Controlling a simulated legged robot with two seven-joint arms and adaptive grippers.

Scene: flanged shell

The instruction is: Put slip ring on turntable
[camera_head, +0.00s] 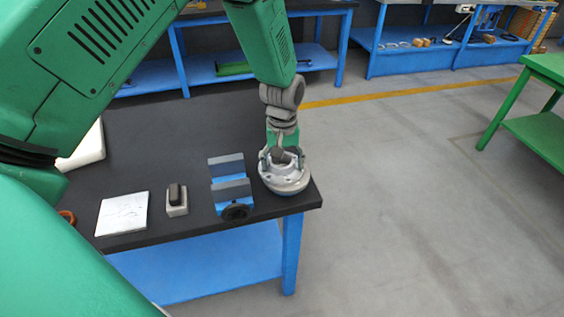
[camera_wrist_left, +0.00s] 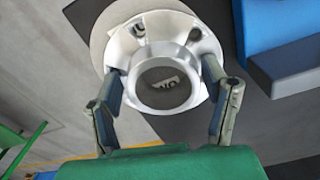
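The slip ring, taken to be the silver flanged ring (camera_head: 283,172) with a round central opening, is at the right corner of the dark table. In the left wrist view the ring (camera_wrist_left: 187,32) shows bolt holes in its flange. A wider grey disc (camera_wrist_left: 102,28), perhaps the turntable, shows beneath and behind it; whether they touch is unclear. My left gripper (camera_head: 280,158) points down at the ring. In the left wrist view its fingers (camera_wrist_left: 165,88) stand either side of the ring, very close to its rim; contact is not clear. My right gripper is out of view.
A blue and grey block fixture (camera_head: 231,180) with a black knob stands just left of the ring. A small grey block (camera_head: 177,206) with a black top and a white plate (camera_head: 122,214) lie further left. The table's right edge is close by.

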